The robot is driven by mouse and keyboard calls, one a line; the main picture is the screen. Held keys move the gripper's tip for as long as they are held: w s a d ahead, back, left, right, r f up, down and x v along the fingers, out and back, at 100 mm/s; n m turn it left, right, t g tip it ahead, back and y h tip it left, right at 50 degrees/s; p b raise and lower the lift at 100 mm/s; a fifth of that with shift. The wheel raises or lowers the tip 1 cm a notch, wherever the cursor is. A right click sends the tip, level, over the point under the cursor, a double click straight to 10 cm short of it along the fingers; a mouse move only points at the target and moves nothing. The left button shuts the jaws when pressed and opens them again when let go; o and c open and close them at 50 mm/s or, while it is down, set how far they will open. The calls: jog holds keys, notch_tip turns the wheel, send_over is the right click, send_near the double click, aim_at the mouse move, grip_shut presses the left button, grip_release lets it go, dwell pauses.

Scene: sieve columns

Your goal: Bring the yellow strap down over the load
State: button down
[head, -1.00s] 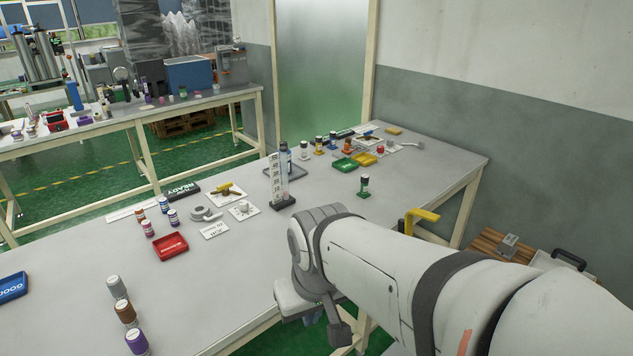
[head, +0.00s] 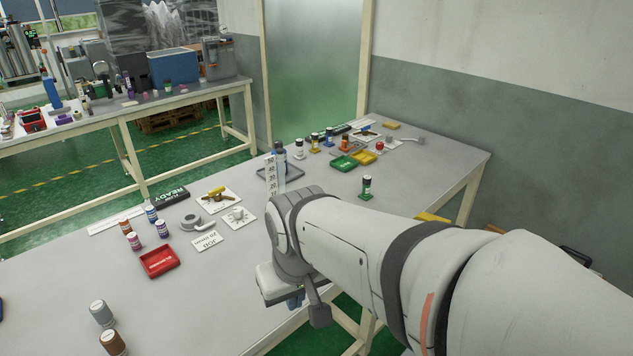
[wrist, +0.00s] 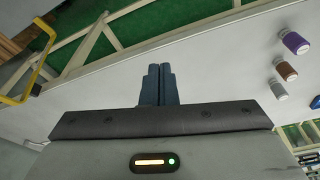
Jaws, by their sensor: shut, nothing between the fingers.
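The yellow strap (head: 432,217) shows in the head view as a short piece just above my arm, beyond the bench's near edge; the rest is hidden. In the wrist view a bent yellow bar (wrist: 17,100), which looks like the strap, stands at the far left. Brown wooden slats (wrist: 10,47) lie behind it. The load cannot be made out clearly. My gripper (wrist: 158,70) is shut and empty in the wrist view, with the yellow bar well to its left and apart from it. In the head view my arm largely hides the gripper.
The grey bench (head: 330,210) carries bottles, a red tray (head: 160,262), a green tray (head: 344,163) and a green-labelled bottle (head: 367,188). A dark handle (head: 577,256) shows low at right behind my arm. Green floor lies below the bench's near edge.

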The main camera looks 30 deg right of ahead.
jog(key=w+d+r+m+g+h, duration=0.1)
jog(key=w+d+m, duration=0.15)
jog(key=w, duration=0.35)
jog(key=w+d+r+m+h, duration=0.1)
jog(key=w+d, duration=0.3)
jog(key=w, duration=0.2)
jog(key=w+d+f+m+g+h+b, duration=0.1)
jog(key=w+d+f+m+g, duration=0.2)
jog(key=w+d, duration=0.6)
jog(key=w+d+f+m+h, duration=0.2)
jog(key=w+d+f+m, duration=0.15)
jog(key=w+d, duration=0.55)
jog(key=d+f+m+g+h, duration=0.1)
jog(key=d+f+m+g, duration=0.15)
jog(key=d+f, duration=0.45)
jog(key=d+f+m+g, duration=0.1)
jog(key=d+f+m, duration=0.25)
jog(key=d, duration=0.75)
jog(key=shift+t, duration=0.25)
jog(key=x, duration=0.8)
jog(key=shift+w+d+f, duration=0.1)
jog(key=shift+d, duration=0.2)
